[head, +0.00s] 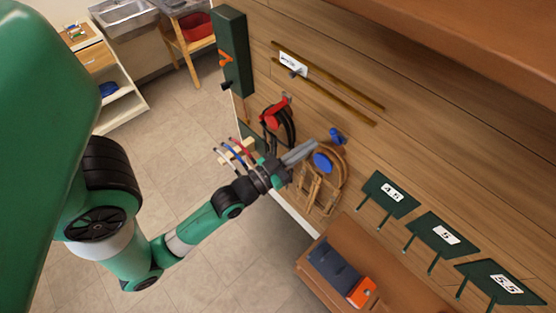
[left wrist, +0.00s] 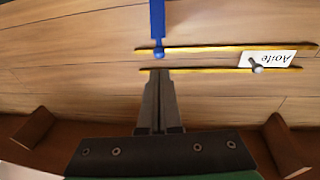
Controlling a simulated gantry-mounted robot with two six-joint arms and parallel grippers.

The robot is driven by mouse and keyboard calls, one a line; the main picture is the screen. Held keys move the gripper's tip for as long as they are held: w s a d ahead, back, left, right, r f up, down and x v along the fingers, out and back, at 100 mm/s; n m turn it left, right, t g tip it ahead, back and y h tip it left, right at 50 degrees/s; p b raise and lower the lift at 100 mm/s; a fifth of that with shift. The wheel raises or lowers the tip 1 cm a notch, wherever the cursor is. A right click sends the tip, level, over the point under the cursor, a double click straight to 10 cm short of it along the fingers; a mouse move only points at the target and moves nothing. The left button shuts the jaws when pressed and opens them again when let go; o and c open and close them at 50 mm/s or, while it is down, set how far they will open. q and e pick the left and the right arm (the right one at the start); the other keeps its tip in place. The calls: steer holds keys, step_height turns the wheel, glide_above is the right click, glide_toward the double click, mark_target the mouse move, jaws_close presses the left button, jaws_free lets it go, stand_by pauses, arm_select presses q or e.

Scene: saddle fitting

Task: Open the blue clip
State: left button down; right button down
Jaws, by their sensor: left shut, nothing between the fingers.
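A blue clip (head: 337,135) is on the wooden wall in the head view, just right of my left fingertips. In the left wrist view a blue bar (left wrist: 157,22) with a rounded end comes down from the top edge, just ahead of the fingertips. It seems to be part of the clip, and its upper part is out of frame. My left gripper (head: 314,145) is shut and empty, with a small gap to the bar in the left wrist view (left wrist: 158,72). Whether the clip is open or shut I cannot tell. My right gripper is not in view.
A blue disc (head: 323,162) and wooden loops hang just below the fingertips. A red-topped hanging item (head: 273,115) is to the left. Two yellow strips (head: 345,84) and a white label (head: 291,64) are higher on the wall. Numbered green plates (head: 390,195) stick out at right.

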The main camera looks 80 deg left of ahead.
arm_select(q)
steer(key=r+b+v, duration=0.1)
steer(key=b+v, duration=0.1)
steer(key=v, duration=0.7)
steer(key=shift+f+b, duration=0.25)
steer(key=shift+b, duration=0.05)
steer(key=shift+s+d, duration=0.1)
